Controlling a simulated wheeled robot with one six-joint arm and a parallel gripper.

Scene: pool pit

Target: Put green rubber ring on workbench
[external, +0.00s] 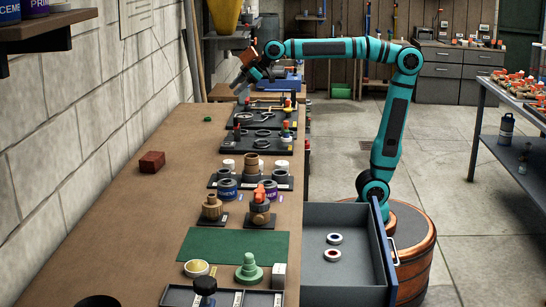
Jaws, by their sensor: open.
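A small green thing (207,119) lies on the workbench (120,215), left of the dark trays. It could be the green rubber ring, but it is too small to tell if it has a hole. A green stepped stack (248,270) stands near the front of the bench; I cannot tell whether it is made of separate rings. My gripper (240,89) is open above the far part of the bench, beyond and to the right of the small green thing, and apart from it. Nothing clearly shows between its fingers.
A red-brown block (152,162) lies on the bench's left side. Dark trays (257,141) with small parts, jars and a green mat (232,246) fill the right side. An open drawer (345,272) holds two small rings (334,239). The bench's left-middle is mostly clear.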

